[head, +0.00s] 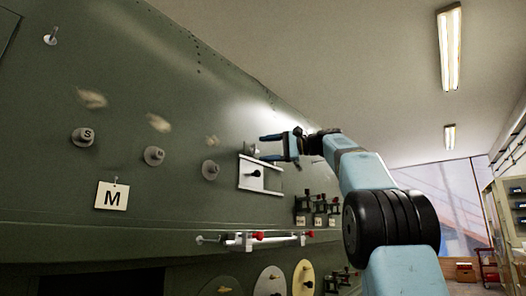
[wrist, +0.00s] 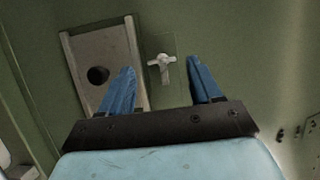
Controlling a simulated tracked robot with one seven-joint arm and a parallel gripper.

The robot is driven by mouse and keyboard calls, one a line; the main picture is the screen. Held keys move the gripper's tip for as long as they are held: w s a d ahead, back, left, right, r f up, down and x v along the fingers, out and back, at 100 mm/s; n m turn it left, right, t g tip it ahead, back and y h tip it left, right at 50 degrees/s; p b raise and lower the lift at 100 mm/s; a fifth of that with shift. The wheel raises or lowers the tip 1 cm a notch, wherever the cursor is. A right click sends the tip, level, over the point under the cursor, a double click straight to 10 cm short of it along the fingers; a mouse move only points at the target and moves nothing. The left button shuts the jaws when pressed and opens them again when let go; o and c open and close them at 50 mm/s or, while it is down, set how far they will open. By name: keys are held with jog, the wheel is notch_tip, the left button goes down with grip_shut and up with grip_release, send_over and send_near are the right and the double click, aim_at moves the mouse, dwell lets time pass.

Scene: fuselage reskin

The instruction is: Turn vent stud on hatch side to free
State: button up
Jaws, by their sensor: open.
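A pale T-shaped stud (wrist: 162,63) sits on a small green plate in the wrist view, probably the vent stud. Beside it on the left is a grey framed hatch plate (wrist: 104,52) with a black knob (wrist: 97,75). In the head view the hatch plate (head: 260,183) is on the green fuselage wall, with a grey fitting (head: 250,149) just above it. My gripper (wrist: 161,68) is open, its blue fingers either side of the stud in the picture. No contact shows. In the head view my gripper (head: 262,148) points left, close to the wall above the hatch plate.
A rail with red ends (head: 262,239) juts out below. Black clamps (head: 318,209) are at right of the hatch plate.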

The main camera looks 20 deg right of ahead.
jog(key=v, duration=1.1)
jog(key=shift+d, duration=0.3)
jog(key=shift+s+f, duration=0.1)
jog(key=shift+s, duration=0.05)
